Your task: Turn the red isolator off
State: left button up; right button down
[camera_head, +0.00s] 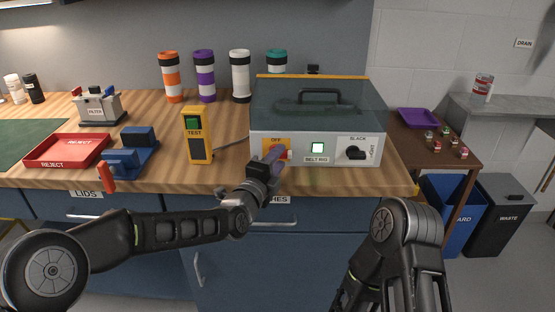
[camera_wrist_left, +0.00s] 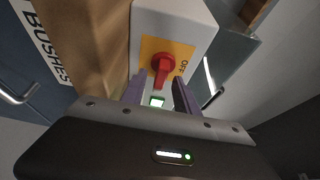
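The red isolator (camera_wrist_left: 161,66) is a red rotary knob on a yellow plate (camera_wrist_left: 176,50) marked OFF, on the front of the belt rig box (camera_head: 318,128). In the left wrist view its handle points down the picture, away from the OFF word at its right. In the head view my left gripper (camera_head: 274,154) is in front of the plate and hides most of the knob. In the left wrist view my left gripper (camera_wrist_left: 158,86) is open, with purple fingers either side of the knob's lower end; contact cannot be told. My right gripper is out of view.
A yellow TEST unit (camera_head: 197,136) stands left of the box. A red reject tray (camera_head: 66,151) and a blue fixture (camera_head: 131,152) are further left.

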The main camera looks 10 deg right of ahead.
pick_arm(q)
jog(key=shift+c, duration=0.6)
grip_shut()
